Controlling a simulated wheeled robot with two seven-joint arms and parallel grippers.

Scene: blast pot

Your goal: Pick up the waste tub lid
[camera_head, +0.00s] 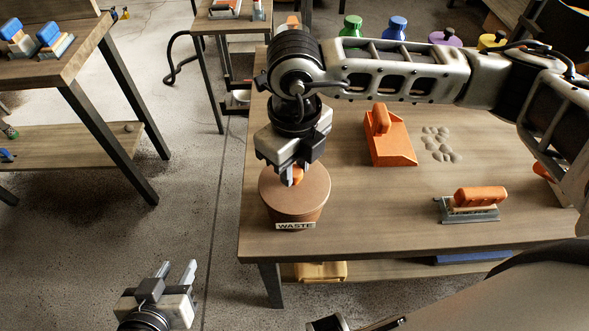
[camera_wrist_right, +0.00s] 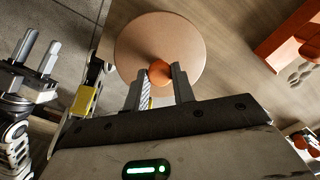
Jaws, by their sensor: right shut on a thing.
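The waste tub (camera_head: 296,226) stands on the table near its left front corner, with a "WASTE" label on its front. Its round brown lid (camera_head: 312,189) sits on top and also fills the upper middle of the right wrist view (camera_wrist_right: 150,40). My right gripper (camera_head: 291,180) comes down over the lid and is shut on its orange knob (camera_wrist_right: 160,70). The lid appears to rest on the tub; any gap is too small to tell. My left gripper (camera_head: 180,273) is open and empty, low over the floor left of the table, and shows at the left of the right wrist view (camera_wrist_right: 42,55).
An orange dustpan (camera_head: 393,145), grey pebbles (camera_head: 441,144) and an orange-handled brush (camera_head: 477,203) lie on the table to the right. Green (camera_head: 351,27), blue (camera_head: 395,28), purple (camera_head: 446,38) and yellow (camera_head: 491,41) bottles stand along the back edge. Another table (camera_head: 75,60) is at left.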

